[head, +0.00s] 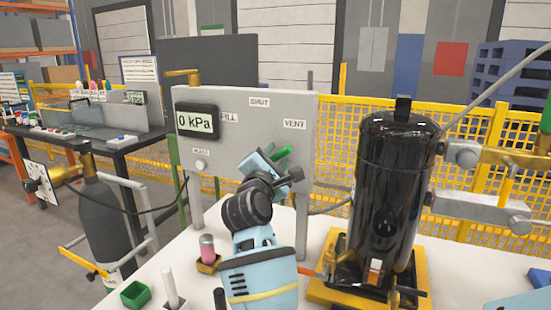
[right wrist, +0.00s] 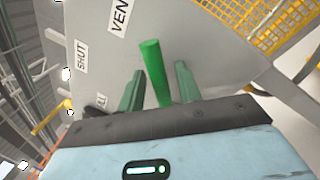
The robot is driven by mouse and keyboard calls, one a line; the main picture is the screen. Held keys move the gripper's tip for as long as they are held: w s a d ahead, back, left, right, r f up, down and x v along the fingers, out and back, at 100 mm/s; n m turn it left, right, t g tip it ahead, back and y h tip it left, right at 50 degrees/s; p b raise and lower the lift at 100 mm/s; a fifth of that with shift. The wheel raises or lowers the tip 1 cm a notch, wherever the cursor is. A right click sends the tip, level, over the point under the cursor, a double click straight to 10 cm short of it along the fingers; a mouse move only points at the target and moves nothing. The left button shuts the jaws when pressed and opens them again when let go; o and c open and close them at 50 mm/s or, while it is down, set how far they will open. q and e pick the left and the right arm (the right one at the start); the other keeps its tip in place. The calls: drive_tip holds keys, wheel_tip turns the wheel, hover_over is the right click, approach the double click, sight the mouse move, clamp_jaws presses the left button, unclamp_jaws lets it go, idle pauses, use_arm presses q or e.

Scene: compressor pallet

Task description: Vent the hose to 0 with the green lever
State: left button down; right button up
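The grey panel (head: 239,160) carries a display (head: 197,121) that reads 0 kPa and labels FILL, SHUT and VENT (head: 294,125). The green lever (head: 282,153) shows partly behind my right gripper (head: 276,163), below the VENT label. In the right wrist view the lever (right wrist: 155,72) stands between the two dark green fingers of my right gripper (right wrist: 160,85). A gap shows on each side of the lever, so the gripper is open around it. The lever's pivot is hidden in the head view. My left gripper is not in view.
A black cylinder (head: 391,180) stands on a yellow base (head: 340,290) to the right. A pink-topped piece (head: 207,245) and a green box (head: 134,294) are on the white table at front left. A dark bottle (head: 101,215) stands further left. Yellow fencing (head: 345,165) runs behind.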

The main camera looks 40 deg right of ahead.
drive_tip(key=b+v, duration=0.1)
drive_tip(key=v, duration=0.6)
drive_tip(key=shift+s+a, duration=0.2)
drive_tip(key=shift+a, duration=0.15)
idle(0.4)
